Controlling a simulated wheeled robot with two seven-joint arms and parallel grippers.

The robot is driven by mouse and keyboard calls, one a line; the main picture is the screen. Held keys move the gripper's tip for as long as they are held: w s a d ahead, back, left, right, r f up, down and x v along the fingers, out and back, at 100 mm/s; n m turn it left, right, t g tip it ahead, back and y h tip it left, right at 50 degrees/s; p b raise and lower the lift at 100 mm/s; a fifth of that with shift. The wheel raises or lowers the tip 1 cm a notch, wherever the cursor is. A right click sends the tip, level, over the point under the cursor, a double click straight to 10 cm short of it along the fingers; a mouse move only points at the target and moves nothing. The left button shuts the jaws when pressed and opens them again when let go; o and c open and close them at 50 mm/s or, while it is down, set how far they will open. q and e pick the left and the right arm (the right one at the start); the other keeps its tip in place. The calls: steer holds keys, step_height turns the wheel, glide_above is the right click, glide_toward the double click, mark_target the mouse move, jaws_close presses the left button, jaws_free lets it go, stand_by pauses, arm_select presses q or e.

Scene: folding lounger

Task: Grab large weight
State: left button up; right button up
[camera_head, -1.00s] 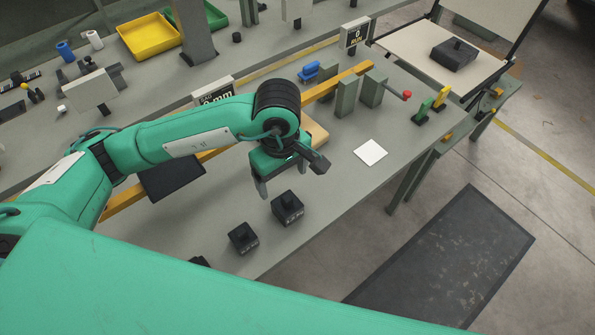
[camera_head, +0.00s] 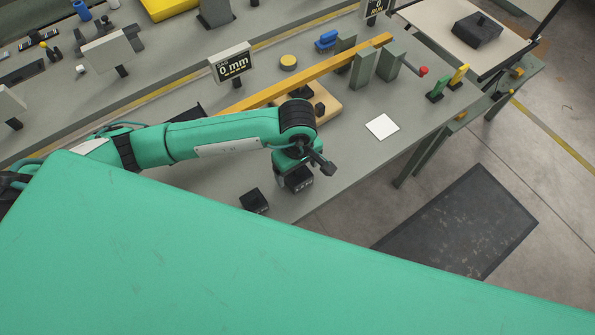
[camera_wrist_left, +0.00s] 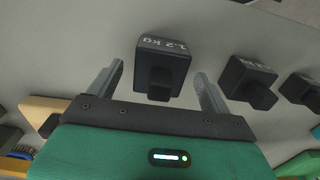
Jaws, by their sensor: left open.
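A black block weight with a knob on top, marked 1.2 kg, sits on the grey bench; it shows in the left wrist view (camera_wrist_left: 163,68) and in the head view (camera_head: 300,180), partly hidden by my gripper. My left gripper (camera_head: 292,174) is open above it. In the left wrist view the weight lies between the two spread fingers (camera_wrist_left: 159,70), with visible gaps on both sides. A second black weight (camera_head: 254,200) stands to its left in the head view; it is also in the left wrist view (camera_wrist_left: 248,80). A third (camera_wrist_left: 302,88) stands beyond. My right gripper is not visible.
A yellow beam (camera_head: 330,75) runs along the bench past a wooden base (camera_head: 322,107), grey uprights (camera_head: 363,70) and a 0 mm display (camera_head: 231,64). A white square (camera_head: 382,127) lies near the bench edge. A dark block (camera_head: 477,30) rests on a pale panel at right.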

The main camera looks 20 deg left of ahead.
arm_select(q)
steer(key=shift+f, duration=1.15)
steer(key=c, duration=1.7)
steer(key=shift+w+r, duration=0.1)
jaws_close()
